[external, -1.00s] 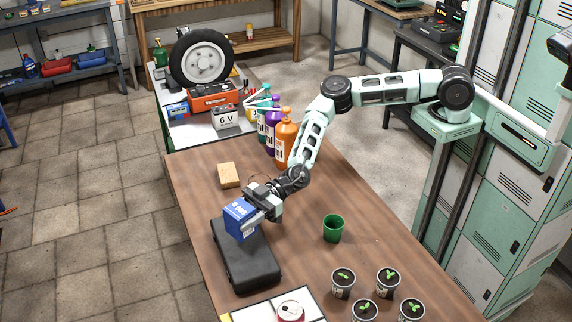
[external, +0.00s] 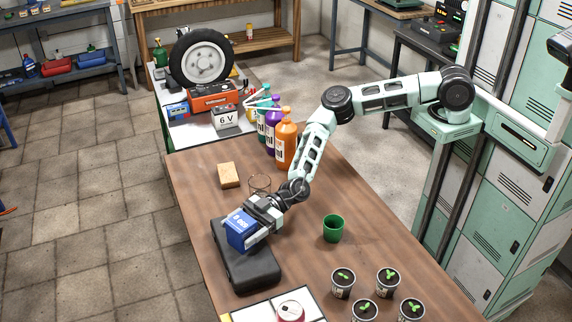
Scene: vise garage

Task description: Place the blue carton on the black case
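The blue carton (external: 240,230) is over the far half of the black case (external: 250,275), which lies flat on the brown table. My gripper (external: 256,222) reaches in from the right with its fingers on either side of the carton, shut on it. The carton appears slightly tilted and low over the case lid. I cannot tell whether its underside touches the lid. The near part of the case top is bare.
A sponge-like tan block (external: 229,175) and a clear glass (external: 260,184) stand behind my gripper. A green cup (external: 333,228) is to the right. Bottles (external: 286,144) stand farther back; several potted seedlings (external: 387,282) and a red can (external: 291,311) are in front.

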